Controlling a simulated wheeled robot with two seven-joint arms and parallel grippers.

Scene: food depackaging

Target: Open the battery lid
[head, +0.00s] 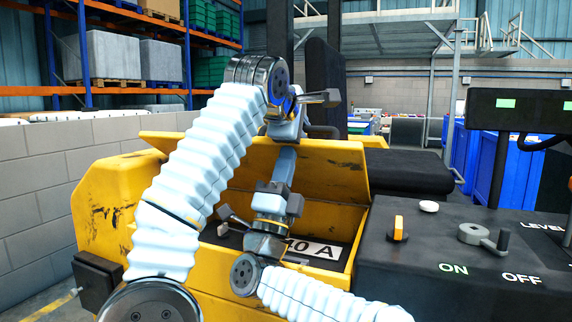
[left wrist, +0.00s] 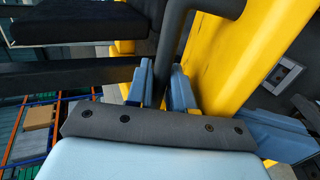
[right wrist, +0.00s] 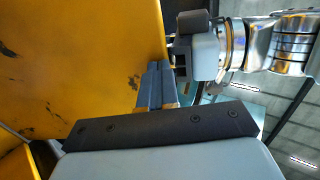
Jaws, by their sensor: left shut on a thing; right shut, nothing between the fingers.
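The yellow battery lid (head: 325,168) stands raised and tilted above the open battery compartment (head: 345,225). My right gripper (head: 286,160) is shut and empty, pointing up in front of the lid's inner face. In the right wrist view its fingers (right wrist: 157,88) lie beside the yellow lid (right wrist: 85,60); I cannot tell if they touch.
A dark control panel (head: 450,250) with an orange switch (head: 398,229), a grey lever (head: 484,236) and ON/OFF marks is at right. A black seat (head: 400,174) is behind. A block wall (head: 40,180) stands at left. My two arms are close together over the compartment.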

